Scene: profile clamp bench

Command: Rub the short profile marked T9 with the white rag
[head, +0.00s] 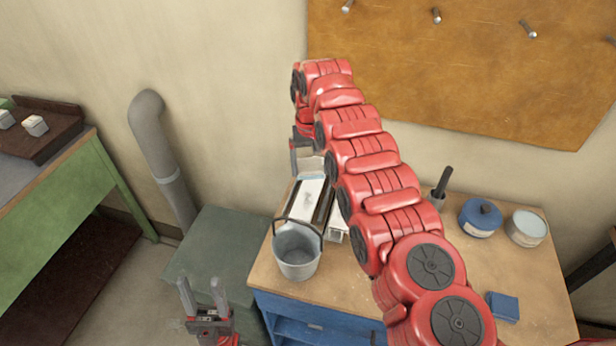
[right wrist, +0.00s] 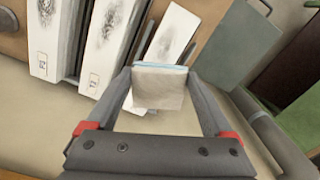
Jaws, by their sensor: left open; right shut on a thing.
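My right gripper (right wrist: 160,78) is shut on the white rag (right wrist: 158,88), a pale folded cloth with a light blue edge. The rag also shows in the head view (head: 311,164) at the far end of the profiles. In the right wrist view, three white profiles with dark smudges lie side by side: one at left (right wrist: 62,35), one in the middle (right wrist: 112,38), one at right (right wrist: 172,40). The rag covers part of the right one; I cannot tell whether they touch. Small tags show, but T9 is not readable. My left gripper (head: 203,298) is open and empty, low at left.
A grey bucket (head: 297,256) stands at the bench's (head: 350,290) front left corner. A blue pot (head: 480,220), a pale tin (head: 526,229) and a blue block (head: 503,307) are at right. A grey-green box (head: 212,245) stands left of the bench. My right arm hides the bench's middle.

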